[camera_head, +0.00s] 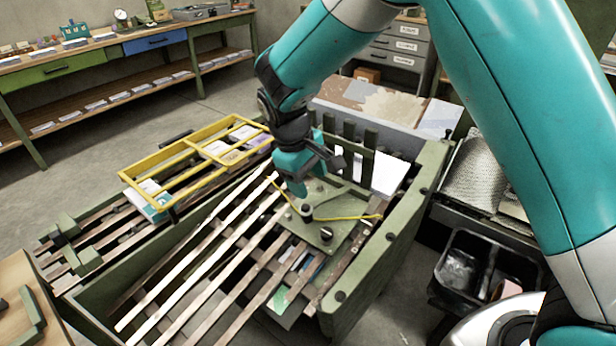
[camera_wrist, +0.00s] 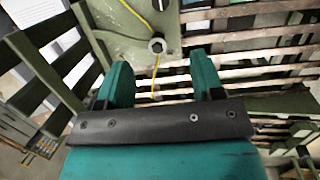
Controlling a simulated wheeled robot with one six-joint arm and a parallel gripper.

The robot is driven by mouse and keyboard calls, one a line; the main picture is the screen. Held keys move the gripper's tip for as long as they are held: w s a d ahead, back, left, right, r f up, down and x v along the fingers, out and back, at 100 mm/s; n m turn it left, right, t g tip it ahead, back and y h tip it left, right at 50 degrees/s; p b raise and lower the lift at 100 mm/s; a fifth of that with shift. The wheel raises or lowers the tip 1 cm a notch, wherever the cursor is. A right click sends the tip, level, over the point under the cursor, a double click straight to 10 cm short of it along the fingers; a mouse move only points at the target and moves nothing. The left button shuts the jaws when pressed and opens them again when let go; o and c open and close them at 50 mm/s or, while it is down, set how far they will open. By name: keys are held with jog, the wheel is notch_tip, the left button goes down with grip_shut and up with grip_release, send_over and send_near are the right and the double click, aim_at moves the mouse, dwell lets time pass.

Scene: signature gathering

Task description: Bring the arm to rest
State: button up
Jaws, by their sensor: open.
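My arm, teal with dark joints, reaches from the right over a green slatted bench. My gripper (camera_head: 298,183) hangs just above the left edge of a green plate (camera_head: 331,218) on the slats. In the wrist view my gripper (camera_wrist: 158,82) has its two teal fingers spread wide with nothing held between them. A knob (camera_wrist: 157,46) on the plate lies just beyond the fingertips, and a yellow cord (camera_wrist: 155,72) runs from it across the gap. In the head view the yellow cord stretches to both sides of the plate. Whether a finger touches anything cannot be told.
A yellow frame (camera_head: 165,167) with papers and packets stands at the bench's left. Green posts (camera_head: 349,138) and white sheets (camera_head: 389,173) rise behind the plate. Dark bins (camera_head: 468,268) stand at the right. A long workbench (camera_head: 130,45) lines the back left. Open floor lies between.

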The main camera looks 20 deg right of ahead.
jog(key=s+r+y+p, duration=0.1)
jog(key=s+r+y, duration=0.2)
jog(key=s+r, duration=0.6)
jog(key=s+r+y+p, duration=0.1)
jog(key=s+r+y, duration=0.3)
jog(key=s, duration=1.2)
notch_tip(320, 180, up, 5)
jog(key=shift+s+f, duration=0.15)
jog(key=shift+s, duration=0.2)
